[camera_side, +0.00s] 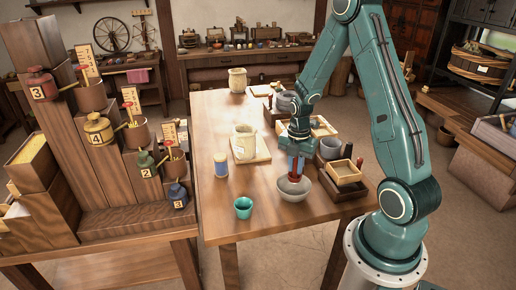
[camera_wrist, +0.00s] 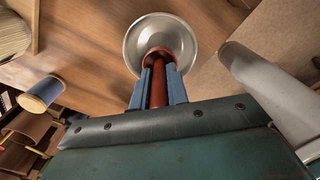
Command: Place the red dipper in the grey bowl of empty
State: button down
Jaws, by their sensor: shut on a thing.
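The red dipper (camera_side: 294,176) is held upright in my gripper (camera_side: 295,158), whose blue fingers are shut on its shaft. The grey bowl (camera_side: 293,192) stands on the table near its front edge, right below the gripper. The dipper's lower end is at the bowl's mouth in the side view; whether it touches the bowl floor is hidden. In the wrist view the dipper's red shaft (camera_wrist: 158,92) lies between my gripper's fingers (camera_wrist: 159,85), and its cup overlaps the near part of the grey bowl (camera_wrist: 160,22). The visible bowl interior looks empty.
A teal cup (camera_side: 243,208) stands left of the bowl and a blue-and-cream cylinder (camera_side: 220,165) farther back. A wooden box (camera_side: 344,173) on a dark tray is close at right. A stepped shelf (camera_side: 60,120) with numbered pots stands left. The table's left half is mostly clear.

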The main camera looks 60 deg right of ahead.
aim_at(294, 178)
jog(key=shift+f, duration=1.35)
jog(key=shift+f, duration=1.9)
jog(key=shift+f, duration=0.1)
jog(key=c, duration=1.4)
grip_release()
jog(key=shift+o, duration=0.2)
jog(key=shift+r, duration=6.1)
